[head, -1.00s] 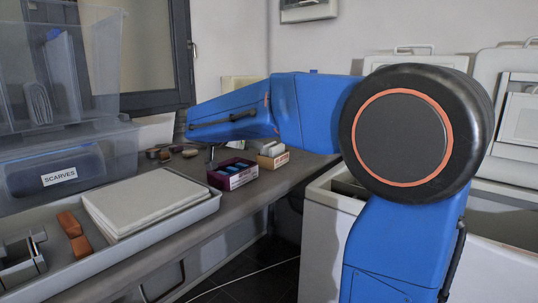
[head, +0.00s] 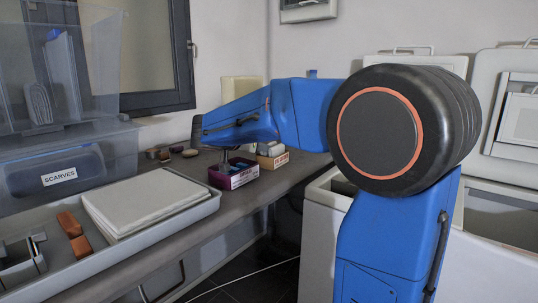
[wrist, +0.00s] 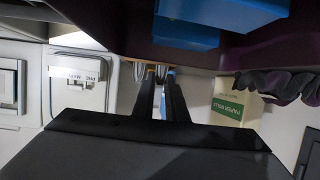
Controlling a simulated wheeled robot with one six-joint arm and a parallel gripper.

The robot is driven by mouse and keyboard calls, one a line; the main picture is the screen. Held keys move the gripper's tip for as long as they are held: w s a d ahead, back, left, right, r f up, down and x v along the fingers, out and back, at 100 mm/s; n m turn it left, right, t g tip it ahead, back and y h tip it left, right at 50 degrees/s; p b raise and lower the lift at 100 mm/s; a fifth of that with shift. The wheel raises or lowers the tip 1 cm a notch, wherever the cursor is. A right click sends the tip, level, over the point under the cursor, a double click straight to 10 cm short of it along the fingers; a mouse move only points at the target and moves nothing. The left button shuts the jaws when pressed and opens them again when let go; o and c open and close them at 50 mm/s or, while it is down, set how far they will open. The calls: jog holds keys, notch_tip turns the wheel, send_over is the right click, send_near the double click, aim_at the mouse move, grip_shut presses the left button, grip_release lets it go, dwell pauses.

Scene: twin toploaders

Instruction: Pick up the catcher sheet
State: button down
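A purple box (head: 240,178) with blue packets inside stands on the counter in the head view. My gripper (head: 225,157) is at its back left edge, small and partly covered by my arm. In the wrist view, my gripper's two dark fingers (wrist: 161,78) point away from the camera with a narrow gap between them. A thin blue strip shows in or behind that gap. A dark purple surface with blue blocks (wrist: 220,12) fills the top of the wrist view, close to the camera. I cannot make out a separate catcher sheet for certain.
A small orange-and-white box (head: 272,160) stands behind the purple box. A grey tray (head: 190,212) with a white stack is at the left, beside a clear SCARVES bin (head: 110,160). White toploaders (head: 325,225) stand at the right. Small round items lie at the back.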

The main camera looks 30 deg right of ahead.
jog(key=shift+f, duration=0.1)
notch_tip(320, 180, up, 10)
dwell(0.6)
